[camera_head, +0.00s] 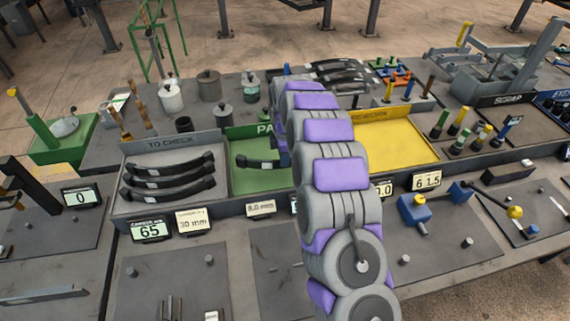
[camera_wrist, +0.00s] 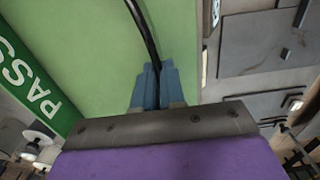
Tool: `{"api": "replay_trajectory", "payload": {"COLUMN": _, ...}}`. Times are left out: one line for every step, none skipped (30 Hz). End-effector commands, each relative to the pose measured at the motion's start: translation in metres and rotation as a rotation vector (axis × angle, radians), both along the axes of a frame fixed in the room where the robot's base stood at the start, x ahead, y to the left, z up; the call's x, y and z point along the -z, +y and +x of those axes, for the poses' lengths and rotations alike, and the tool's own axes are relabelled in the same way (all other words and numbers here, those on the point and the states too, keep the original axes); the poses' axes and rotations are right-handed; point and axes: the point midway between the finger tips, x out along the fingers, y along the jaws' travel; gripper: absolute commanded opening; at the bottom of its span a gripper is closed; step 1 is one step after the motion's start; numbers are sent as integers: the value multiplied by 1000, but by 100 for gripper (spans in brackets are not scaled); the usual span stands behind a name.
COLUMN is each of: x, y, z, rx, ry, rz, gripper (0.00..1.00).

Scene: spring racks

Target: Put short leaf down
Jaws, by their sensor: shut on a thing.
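The short leaf (camera_wrist: 143,28) is a dark, curved strip. My gripper (camera_wrist: 153,82) is shut on it with blue fingers in the wrist view. In the head view the leaf's left part (camera_head: 258,162) shows over the green PASS tray (camera_head: 250,184), while my arm hides its right part and my fingers. In the wrist view the green tray floor (camera_wrist: 85,45) fills the space behind the leaf. I cannot tell whether the leaf touches the tray floor.
Left of the green tray is the grey TO CHECK tray (camera_head: 128,205) with several dark leaves (camera_head: 168,182). A yellow tray (camera_head: 412,148) lies to the right of my arm. Number displays (camera_head: 150,230) line the front edge. Pots (camera_head: 170,98) stand behind.

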Motion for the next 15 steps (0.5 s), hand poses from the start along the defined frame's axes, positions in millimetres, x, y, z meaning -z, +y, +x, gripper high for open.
{"api": "replay_trajectory", "payload": {"x": -1, "y": -3, "z": 4, "rx": 1, "ry": -4, "rz": 1, "gripper": 0}}
{"api": "replay_trajectory", "payload": {"x": -1, "y": -3, "z": 6, "rx": 0, "ry": -5, "rz": 1, "gripper": 0}}
{"api": "replay_trajectory", "payload": {"x": -1, "y": -4, "z": 7, "rx": 0, "ry": -5, "rz": 1, "gripper": 0}}
{"api": "replay_trajectory", "payload": {"x": -1, "y": -5, "z": 7, "rx": 0, "ry": -5, "rz": 1, "gripper": 0}}
{"api": "replay_trajectory", "payload": {"x": -1, "y": -5, "z": 8, "rx": 0, "ry": -5, "rz": 1, "gripper": 0}}
{"api": "replay_trajectory", "payload": {"x": 0, "y": -4, "z": 8, "rx": 0, "ry": -4, "rz": 0, "gripper": 0}}
{"api": "replay_trajectory", "payload": {"x": 1, "y": -4, "z": 8, "rx": -1, "ry": -4, "rz": 0, "gripper": 0}}
{"api": "replay_trajectory", "payload": {"x": 3, "y": -3, "z": 8, "rx": -1, "ry": -3, "rz": 0, "gripper": 0}}
{"api": "replay_trajectory", "payload": {"x": 6, "y": -3, "z": 8, "rx": -1, "ry": -3, "rz": -1, "gripper": 0}}
{"api": "replay_trajectory", "payload": {"x": 9, "y": -2, "z": 7, "rx": -2, "ry": -2, "rz": -2, "gripper": 0}}
{"api": "replay_trajectory", "payload": {"x": 13, "y": -1, "z": 7, "rx": -2, "ry": -2, "rz": -2, "gripper": 0}}
{"api": "replay_trajectory", "payload": {"x": 18, "y": -1, "z": 7, "rx": -2, "ry": -1, "rz": -2, "gripper": 0}}
{"api": "replay_trajectory", "payload": {"x": 22, "y": -1, "z": 7, "rx": -2, "ry": 0, "rz": -2, "gripper": 0}}
{"api": "replay_trajectory", "payload": {"x": 26, "y": -1, "z": 7, "rx": -2, "ry": 1, "rz": -2, "gripper": 0}}
{"api": "replay_trajectory", "payload": {"x": 30, "y": -2, "z": 7, "rx": -1, "ry": 1, "rz": -1, "gripper": 0}}
